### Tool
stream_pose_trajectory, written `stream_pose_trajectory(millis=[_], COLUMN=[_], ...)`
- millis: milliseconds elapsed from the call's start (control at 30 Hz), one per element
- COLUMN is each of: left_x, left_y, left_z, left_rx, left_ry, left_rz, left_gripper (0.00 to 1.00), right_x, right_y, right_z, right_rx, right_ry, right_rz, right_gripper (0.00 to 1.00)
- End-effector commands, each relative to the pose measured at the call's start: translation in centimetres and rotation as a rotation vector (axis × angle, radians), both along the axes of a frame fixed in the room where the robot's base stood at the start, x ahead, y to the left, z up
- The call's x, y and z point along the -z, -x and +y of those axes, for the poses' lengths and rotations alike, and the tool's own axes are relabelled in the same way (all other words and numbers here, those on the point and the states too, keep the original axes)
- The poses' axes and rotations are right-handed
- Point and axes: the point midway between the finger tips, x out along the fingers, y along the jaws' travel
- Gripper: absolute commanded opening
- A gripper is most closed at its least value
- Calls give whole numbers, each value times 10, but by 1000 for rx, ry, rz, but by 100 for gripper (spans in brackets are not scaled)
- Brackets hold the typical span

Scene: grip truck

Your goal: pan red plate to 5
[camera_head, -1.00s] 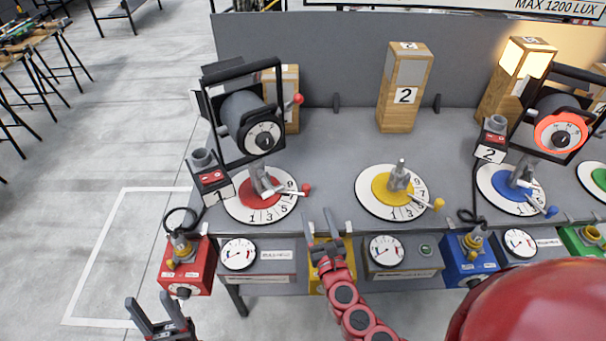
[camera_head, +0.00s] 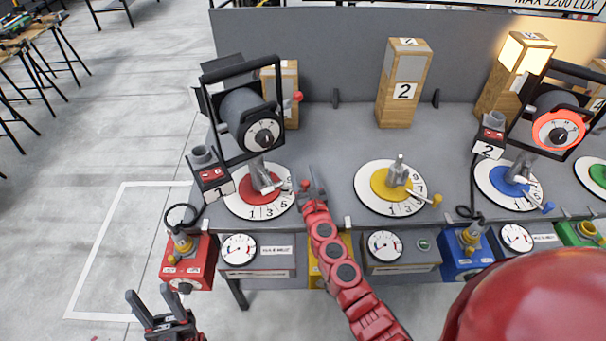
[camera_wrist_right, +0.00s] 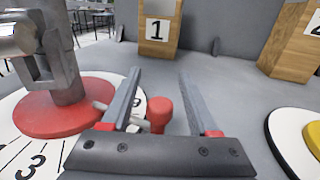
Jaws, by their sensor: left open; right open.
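The red plate (camera_head: 258,190) sits in a white numbered dial (camera_head: 236,205) under the lamp marked 1 (camera_head: 250,120). Its thin pan lever ends in a red knob (camera_head: 304,185), on the right side of the dial near the 9. My right gripper (camera_head: 314,180) is open at the knob. In the right wrist view the red knob (camera_wrist_right: 158,112) shows between the two spread fingers (camera_wrist_right: 160,80), apart from the right one; contact with the left one I cannot tell. The left finger partly hides the lever and the 9. My left gripper (camera_head: 150,302) is open and empty, low in front of the bench.
A yellow plate (camera_head: 390,185) on its dial lies to the right, a blue plate (camera_head: 508,188) further on. A red box (camera_head: 188,262) and gauges (camera_head: 240,248) line the front edge. Wooden blocks (camera_head: 400,105) stand behind. Bare grey bench lies between the dials.

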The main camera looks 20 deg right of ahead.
Motion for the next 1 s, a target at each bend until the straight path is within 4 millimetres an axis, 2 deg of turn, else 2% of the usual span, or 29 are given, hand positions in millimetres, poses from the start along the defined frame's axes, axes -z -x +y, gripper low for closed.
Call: stream_pose_trajectory(millis=[200, 267, 500, 567, 1000], left_x=[0, 0, 0, 0, 0], left_y=[0, 0, 0, 0, 0], left_z=[0, 0, 0, 0, 0], left_rx=[0, 0, 0, 0, 0], left_ry=[0, 0, 0, 0, 0], left_rz=[0, 0, 0, 0, 0], left_gripper=[50, 50, 50, 50, 50], right_x=[0, 1, 1, 1, 1], right_y=[0, 0, 0, 0, 0], right_z=[0, 0, 0, 0, 0], right_rx=[0, 0, 1, 1, 1], right_ry=[1, 1, 1, 1, 1], right_rz=[1, 1, 1, 1, 2], right_gripper=[61, 52, 9, 0, 0])
